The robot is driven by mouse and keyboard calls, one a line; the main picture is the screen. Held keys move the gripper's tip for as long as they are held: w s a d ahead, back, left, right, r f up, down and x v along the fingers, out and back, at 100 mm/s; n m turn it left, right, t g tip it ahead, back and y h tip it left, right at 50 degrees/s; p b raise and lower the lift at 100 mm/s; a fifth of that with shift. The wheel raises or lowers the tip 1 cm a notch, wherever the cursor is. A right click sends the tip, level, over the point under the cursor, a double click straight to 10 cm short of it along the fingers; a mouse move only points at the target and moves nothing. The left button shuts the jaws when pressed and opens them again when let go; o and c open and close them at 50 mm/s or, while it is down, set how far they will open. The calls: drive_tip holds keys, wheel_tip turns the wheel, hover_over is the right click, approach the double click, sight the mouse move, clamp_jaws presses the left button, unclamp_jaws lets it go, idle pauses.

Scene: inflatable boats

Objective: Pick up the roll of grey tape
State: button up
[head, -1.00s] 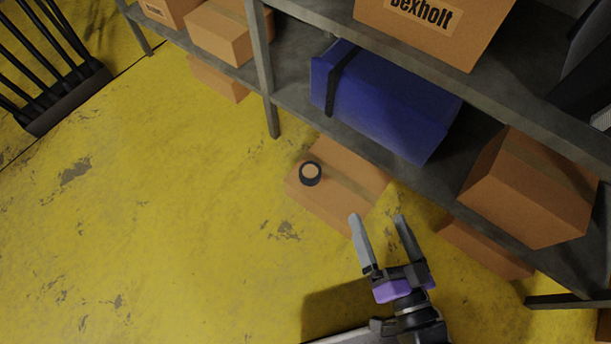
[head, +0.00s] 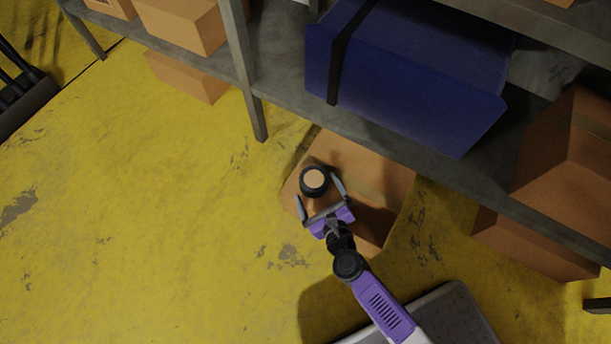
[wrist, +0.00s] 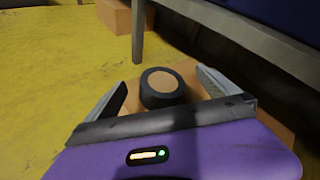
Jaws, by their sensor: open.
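The roll of grey tape (head: 313,181) is dark, with a tan centre, and rests on top of a low cardboard box (head: 385,190) on the floor. It also shows in the wrist view (wrist: 162,88), just ahead of my gripper's palm. My gripper (head: 319,189) is open, its two fingers reaching along either side of the roll. In the wrist view the fingers (wrist: 160,85) stand to the left and right of the roll, with a gap on each side. I cannot tell how high the fingertips are above the box.
A metal shelf (head: 275,90) stands behind the box, one leg near it. It holds a blue case (head: 410,75) with a black strap and cardboard boxes (head: 185,22). Another box (head: 530,243) sits low at the right. The yellow floor (head: 140,210) to the left is clear.

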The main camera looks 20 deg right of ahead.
sight(315, 182)
drive_tip(key=shift+s+d+f+m+g, duration=0.1)
drive_tip(key=shift+s+f+m+g, duration=0.1)
drive_tip(key=shift+f+m, duration=0.35)
drive_tip(key=shift+s+f+m+g, duration=0.1)
drive_tip(key=shift+f+m+g, duration=0.1)
drive_tip(key=shift+f+m, duration=0.5)
drive_tip(key=shift+m, duration=0.55)
drive_tip(key=shift+w+d+m, duration=0.1)
drive_tip(key=shift+m, duration=0.5)
drive_tip(key=b+x, duration=0.1)
drive_tip(key=x, duration=0.1)
drive_tip(key=b+x, duration=0.1)
drive_tip(key=x, duration=0.4)
drive_tip(key=shift+w+d+f+b, duration=0.2)
drive_tip(key=shift+d+b, duration=0.15)
drive_tip(key=shift+b, duration=0.05)
drive_tip(key=c, duration=1.5)
drive_tip(key=shift+r, duration=0.1)
